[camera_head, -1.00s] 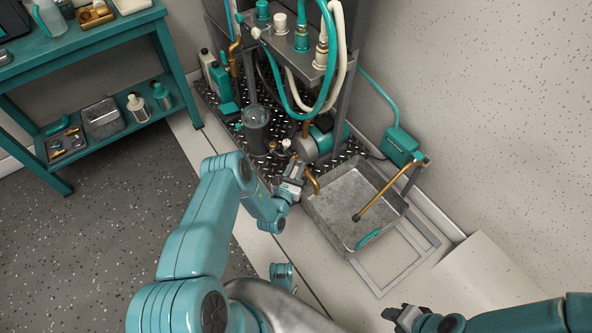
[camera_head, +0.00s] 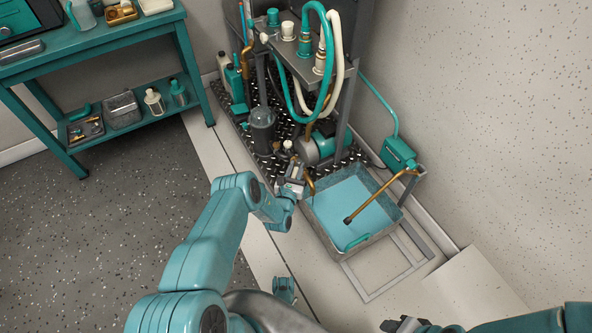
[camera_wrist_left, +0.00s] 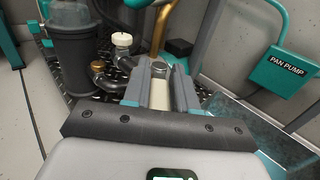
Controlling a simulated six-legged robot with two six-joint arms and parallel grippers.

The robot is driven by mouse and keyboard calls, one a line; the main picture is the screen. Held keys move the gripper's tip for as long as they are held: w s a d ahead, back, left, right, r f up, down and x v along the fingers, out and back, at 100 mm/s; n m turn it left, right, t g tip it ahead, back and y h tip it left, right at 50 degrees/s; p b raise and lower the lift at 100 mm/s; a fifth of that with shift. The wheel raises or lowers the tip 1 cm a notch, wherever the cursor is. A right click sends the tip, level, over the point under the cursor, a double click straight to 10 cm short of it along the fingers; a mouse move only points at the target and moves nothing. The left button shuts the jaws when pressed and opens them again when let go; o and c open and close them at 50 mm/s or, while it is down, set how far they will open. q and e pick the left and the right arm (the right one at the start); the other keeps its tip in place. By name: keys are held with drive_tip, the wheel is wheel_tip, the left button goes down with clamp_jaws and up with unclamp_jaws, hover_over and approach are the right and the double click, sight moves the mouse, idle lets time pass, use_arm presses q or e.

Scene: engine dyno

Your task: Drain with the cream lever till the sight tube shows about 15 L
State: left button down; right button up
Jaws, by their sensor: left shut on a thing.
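My left gripper (camera_head: 293,181) is shut on the cream lever (camera_wrist_left: 160,96), which shows between its two fingers in the left wrist view. In the head view the fingers mostly hide the lever, just left of a metal drain pan (camera_head: 387,231). Pale blue liquid (camera_head: 350,205) covers the pan's floor, and a brass spout below the gripper points at the pan. A thin upright tube (camera_head: 241,20) at the stand's upper left may be the sight tube; its level is too small to read. My right gripper (camera_head: 403,325) is at the bottom edge, partly cut off.
A teal box labelled PAN PUMP (camera_wrist_left: 283,72) is on the right, with a brass pipe (camera_head: 382,195) reaching over the pan. A clear-domed canister (camera_head: 262,125) and a small cream knob (camera_wrist_left: 122,40) are left of the gripper. Hoses loop above. A teal bench (camera_head: 95,50) stands left.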

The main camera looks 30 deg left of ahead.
idle(0.3)
use_arm(q)
drive_tip(key=c, duration=1)
unclamp_jaws()
drive_tip(key=shift+s, duration=0.15)
